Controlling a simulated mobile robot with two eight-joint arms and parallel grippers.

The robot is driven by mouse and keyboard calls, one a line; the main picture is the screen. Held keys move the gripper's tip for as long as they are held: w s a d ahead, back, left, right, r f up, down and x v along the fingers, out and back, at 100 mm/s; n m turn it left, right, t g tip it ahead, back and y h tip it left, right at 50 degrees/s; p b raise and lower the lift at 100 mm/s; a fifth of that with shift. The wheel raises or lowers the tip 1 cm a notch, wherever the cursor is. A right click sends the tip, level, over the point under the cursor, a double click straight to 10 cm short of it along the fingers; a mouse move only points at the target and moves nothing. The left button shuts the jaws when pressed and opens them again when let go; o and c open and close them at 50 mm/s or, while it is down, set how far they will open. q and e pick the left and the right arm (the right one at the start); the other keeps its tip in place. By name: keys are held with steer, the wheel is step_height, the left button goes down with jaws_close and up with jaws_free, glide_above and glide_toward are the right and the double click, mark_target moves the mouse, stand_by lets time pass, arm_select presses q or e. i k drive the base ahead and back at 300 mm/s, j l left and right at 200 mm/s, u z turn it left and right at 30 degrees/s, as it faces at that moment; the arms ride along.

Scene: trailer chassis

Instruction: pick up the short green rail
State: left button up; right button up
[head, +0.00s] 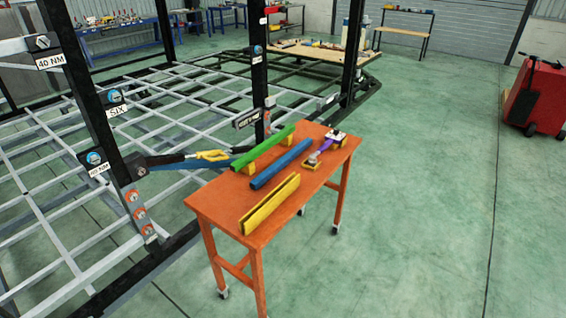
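A short green rail (264,147) lies along the back left edge of an orange table (222,203). It appears raised on small yellow supports (288,140), and it runs diagonally from lower left to upper right. Nothing is touching it from above. Neither of my grippers is in view.
A blue rail (281,164) and a yellow rail (270,204) lie beside the green one. A purple and yellow tool (325,147) lies at the table's right. The chassis frame (60,180), with dark uprights, stands close behind. The floor to the right is clear up to a red cart (535,97).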

mark_target(242, 162)
steer(key=u, duration=2.15)
steer(key=z, duration=2.1)
steer(key=u, duration=0.6)
steer(key=i+l+u, duration=0.1)
steer(key=u, duration=0.3)
steer(key=i+l+u, duration=0.1)
steer(key=l+u, duration=0.2)
steer(key=u, duration=0.15)
steer(key=l+u, duration=0.25)
steer(key=u, duration=0.15)
